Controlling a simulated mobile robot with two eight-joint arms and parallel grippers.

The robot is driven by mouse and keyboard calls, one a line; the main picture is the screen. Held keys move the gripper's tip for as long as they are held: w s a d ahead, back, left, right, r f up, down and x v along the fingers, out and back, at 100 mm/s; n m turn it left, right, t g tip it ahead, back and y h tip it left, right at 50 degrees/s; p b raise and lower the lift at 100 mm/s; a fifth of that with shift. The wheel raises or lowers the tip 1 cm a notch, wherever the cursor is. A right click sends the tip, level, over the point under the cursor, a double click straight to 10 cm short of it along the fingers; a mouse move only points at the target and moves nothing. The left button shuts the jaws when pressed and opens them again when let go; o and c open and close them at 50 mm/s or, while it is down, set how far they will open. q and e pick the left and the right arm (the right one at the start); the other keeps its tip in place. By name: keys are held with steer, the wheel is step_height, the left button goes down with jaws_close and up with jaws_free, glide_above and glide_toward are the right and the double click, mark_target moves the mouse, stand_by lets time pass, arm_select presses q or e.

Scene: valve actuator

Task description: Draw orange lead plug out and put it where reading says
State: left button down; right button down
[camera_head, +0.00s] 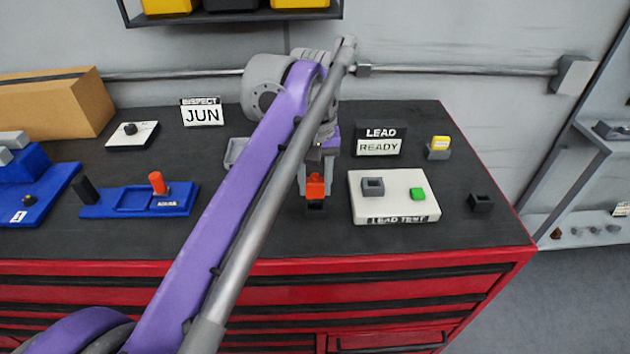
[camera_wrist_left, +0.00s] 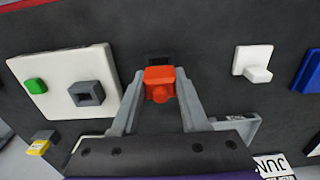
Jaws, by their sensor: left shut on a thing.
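The orange lead plug (camera_head: 315,187) is between the fingers of my left gripper (camera_head: 314,178), which is shut on it. The plug is right above or at a black holder (camera_head: 316,210); I cannot tell whether it is still seated. In the left wrist view the plug (camera_wrist_left: 160,82) sits between the fingertips, with the black holder (camera_wrist_left: 159,58) just beyond. The white LEAD TEST block (camera_head: 394,207) to the right has a grey socket (camera_head: 372,186) and a green button (camera_head: 417,193). The LEAD display (camera_head: 379,142) reads READY. My right gripper is not in view.
A yellow plug (camera_head: 440,143) stands in a grey holder at the back right. A black holder (camera_head: 481,202) sits right of the test block. A blue tray (camera_head: 139,201), a JUN sign (camera_head: 202,114) and a cardboard box (camera_head: 60,100) are on the left. The front bench strip is clear.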

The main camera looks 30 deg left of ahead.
mark_target(315, 176)
arm_select(q)
steer(key=shift+f+b, duration=0.55)
steer(key=shift+f, duration=0.85)
steer(key=shift+c, duration=1.7)
jaws_free()
step_height(315, 176, up, 11)
steer(key=shift+f+p, duration=0.1)
steer(key=shift+p, duration=0.85)
